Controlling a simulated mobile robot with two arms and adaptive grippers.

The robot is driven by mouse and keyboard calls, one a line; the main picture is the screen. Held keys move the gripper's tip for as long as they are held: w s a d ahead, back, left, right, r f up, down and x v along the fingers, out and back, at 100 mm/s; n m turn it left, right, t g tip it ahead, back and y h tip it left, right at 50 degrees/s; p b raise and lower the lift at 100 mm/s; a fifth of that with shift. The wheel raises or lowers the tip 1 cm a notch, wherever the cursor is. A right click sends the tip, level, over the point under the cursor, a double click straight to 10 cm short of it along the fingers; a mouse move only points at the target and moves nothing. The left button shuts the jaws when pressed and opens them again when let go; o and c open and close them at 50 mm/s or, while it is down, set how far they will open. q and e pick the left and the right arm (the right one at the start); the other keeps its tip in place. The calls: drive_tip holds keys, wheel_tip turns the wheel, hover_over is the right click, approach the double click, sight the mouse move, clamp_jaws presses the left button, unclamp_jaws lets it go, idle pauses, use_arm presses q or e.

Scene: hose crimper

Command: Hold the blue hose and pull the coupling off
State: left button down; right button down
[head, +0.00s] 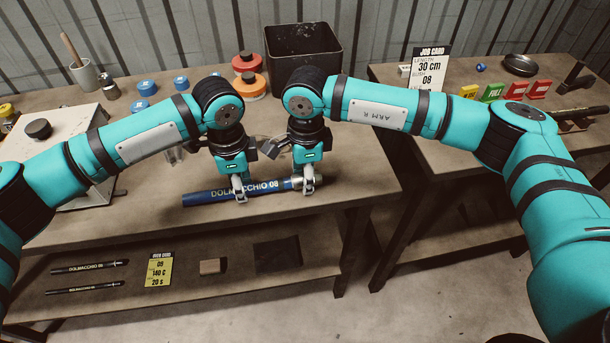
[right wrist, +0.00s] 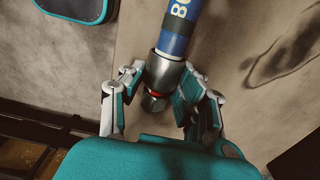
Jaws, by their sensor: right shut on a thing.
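The blue hose (head: 208,196), lettered "DOLMACCHIO 08", lies lengthwise along the front of the workbench. The metal coupling (head: 297,183) is at its right end. In the right wrist view the coupling (right wrist: 163,72) sits on the end of the hose (right wrist: 181,22), with a small red part below it. My right gripper (head: 308,187) is shut on the coupling, with its fingers on both sides in the right wrist view (right wrist: 154,92). My left gripper (head: 241,195) is at the hose, left of the coupling. Its fingers partly cover the hose, and their closure is unclear.
A black bin (head: 303,60) stands behind my grippers, with red and orange containers (head: 249,85) beside it. Blue caps (head: 146,88) lie at the back left. A job card (head: 428,68) stands on the right bench. Black hoses (head: 90,267) lie on the lower shelf.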

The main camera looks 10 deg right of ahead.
sight(320, 173)
use_arm(q)
drive_tip(key=shift+w+a+f, duration=0.1)
drive_tip(key=shift+a, duration=0.2)
use_arm(e)
drive_tip(key=shift+d, duration=1.4)
use_arm(q)
drive_tip(key=shift+d, duration=0.1)
use_arm(e)
drive_tip(key=shift+d, duration=0.15)
idle(0.3)
use_arm(q)
drive_tip(key=shift+d, duration=0.15)
use_arm(e)
drive_tip(key=shift+d, duration=1.25)
drive_tip(key=shift+r, duration=2.6)
use_arm(q)
drive_tip(key=c, duration=1.1)
unclamp_jaws()
drive_tip(key=shift+r, duration=0.2)
wheel_tip(320, 173, up, 12)
drive_tip(key=shift+f, duration=0.1)
